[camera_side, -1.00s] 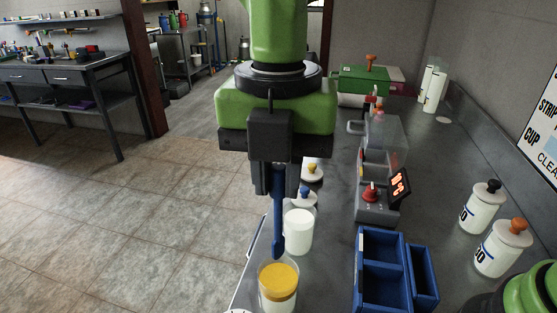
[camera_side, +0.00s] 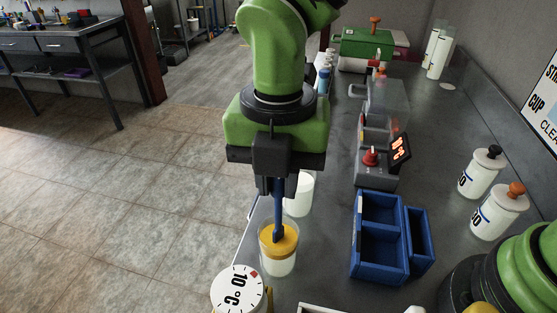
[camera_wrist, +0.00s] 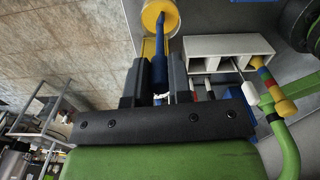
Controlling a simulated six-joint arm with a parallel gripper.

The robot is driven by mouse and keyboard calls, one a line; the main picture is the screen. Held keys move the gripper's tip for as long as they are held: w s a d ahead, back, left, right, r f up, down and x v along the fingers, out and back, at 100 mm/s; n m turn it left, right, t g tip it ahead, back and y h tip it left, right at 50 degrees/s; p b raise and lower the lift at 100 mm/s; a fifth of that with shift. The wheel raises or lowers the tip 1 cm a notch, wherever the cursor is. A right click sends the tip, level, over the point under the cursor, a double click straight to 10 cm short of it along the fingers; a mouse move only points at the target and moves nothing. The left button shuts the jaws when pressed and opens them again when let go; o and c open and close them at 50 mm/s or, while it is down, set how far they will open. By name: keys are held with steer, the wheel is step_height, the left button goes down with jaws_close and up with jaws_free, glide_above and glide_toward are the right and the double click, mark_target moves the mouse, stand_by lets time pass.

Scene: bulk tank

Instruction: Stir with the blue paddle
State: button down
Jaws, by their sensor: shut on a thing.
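My gripper (camera_side: 277,188) is shut on the blue paddle (camera_side: 278,214), which hangs nearly upright below it. The paddle's lower end meets the yellow contents of a clear cup (camera_side: 278,265); how deep it goes in is hidden. In the wrist view the blue paddle (camera_wrist: 160,72) stands between the two dark fingers of my gripper (camera_wrist: 155,85). It runs to the yellow surface in the round cup (camera_wrist: 148,22).
A white container (camera_side: 301,195) stands just behind the cup. A white 10°C dial (camera_side: 238,289) is in front, near the counter's left edge. A blue divided bin (camera_side: 355,240) stands to the right. Lidded white jars (camera_side: 480,176) stand further right on the grey counter.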

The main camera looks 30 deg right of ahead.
mark_target(278, 199)
steer(key=shift+f, duration=1.85)
